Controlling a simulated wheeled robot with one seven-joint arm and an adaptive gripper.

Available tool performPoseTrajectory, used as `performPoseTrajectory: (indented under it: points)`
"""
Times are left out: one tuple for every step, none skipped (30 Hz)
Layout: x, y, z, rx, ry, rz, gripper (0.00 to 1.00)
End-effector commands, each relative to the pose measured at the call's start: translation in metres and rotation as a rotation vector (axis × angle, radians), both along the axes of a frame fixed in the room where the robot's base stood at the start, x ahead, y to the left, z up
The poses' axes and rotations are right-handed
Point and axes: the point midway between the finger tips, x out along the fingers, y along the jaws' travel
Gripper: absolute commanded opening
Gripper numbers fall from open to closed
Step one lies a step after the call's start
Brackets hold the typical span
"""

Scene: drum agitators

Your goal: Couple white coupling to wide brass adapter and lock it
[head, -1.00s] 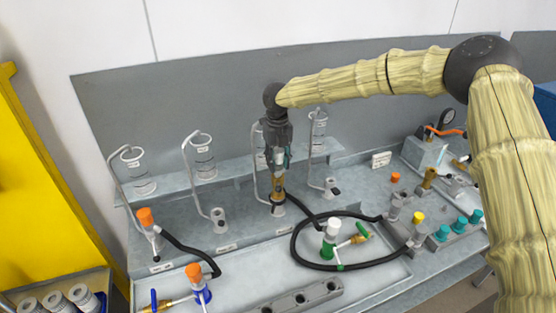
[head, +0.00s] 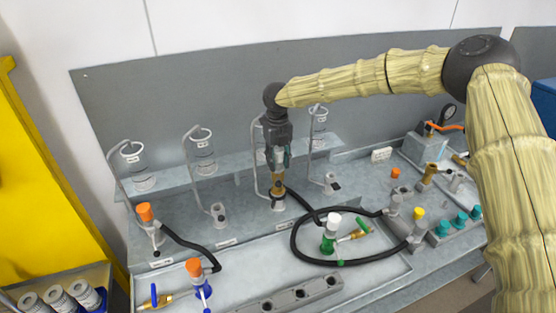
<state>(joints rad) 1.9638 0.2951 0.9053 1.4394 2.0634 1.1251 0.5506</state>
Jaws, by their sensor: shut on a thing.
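My gripper (head: 277,166) is at the post in the middle of the bench, pointing down. It is shut on a small pale part, largely hidden by the fingers, which I take to be the white coupling. Directly below is a brass piece (head: 278,187), apparently the wide brass adapter, upright on a grey post (head: 278,203). I cannot tell whether the two are seated together or locked. Another white-topped fitting (head: 333,220) stands on a green base at the front tray. A second brass fitting (head: 429,173) stands at the right.
A black hose (head: 297,242) loops across the tray near the post. Orange-topped fittings (head: 145,212) stand at the left. Wire hangers with clear cups (head: 204,150) rise along the back shelf. A grey rail with holes (head: 300,295) lies in front. Teal caps (head: 461,217) are at the right.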

Motion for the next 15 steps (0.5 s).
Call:
performPoseTrajectory:
  points:
    - [0.0002, 0.0002, 0.0000, 0.000, -0.001, 0.000, 0.00]
    - [0.0002, 0.0001, -0.0003, 0.000, -0.001, 0.000, 0.00]
    - [0.0002, 0.0002, -0.0007, 0.000, -0.001, 0.000, 0.00]
    - [0.0002, 0.0001, -0.0009, 0.000, -0.001, 0.000, 0.00]
    - [0.0002, 0.0001, -0.0012, 0.000, -0.001, 0.000, 0.00]
    - [0.0002, 0.0001, -0.0016, 0.000, -0.001, 0.000, 0.00]
    - [0.0002, 0.0001, -0.0018, 0.000, -0.001, 0.000, 0.00]
    - [0.0002, 0.0001, -0.0021, 0.000, -0.001, 0.000, 0.00]
    - [0.0003, 0.0001, -0.0024, 0.000, -0.001, 0.000, 0.00]
    - [0.0002, 0.0001, -0.0027, 0.000, -0.001, 0.000, 0.00]
    - [0.0003, 0.0001, -0.0029, 0.000, -0.001, 0.000, 0.00]
    - [0.0002, 0.0001, -0.0033, 0.000, -0.001, 0.000, 0.00]
    - [0.0003, 0.0001, -0.0036, 0.000, -0.001, 0.000, 0.00]
    - [0.0003, 0.0001, -0.0038, 0.000, -0.001, 0.000, 0.00]
    - [0.0003, 0.0001, -0.0042, 0.000, -0.001, 0.000, 0.00]
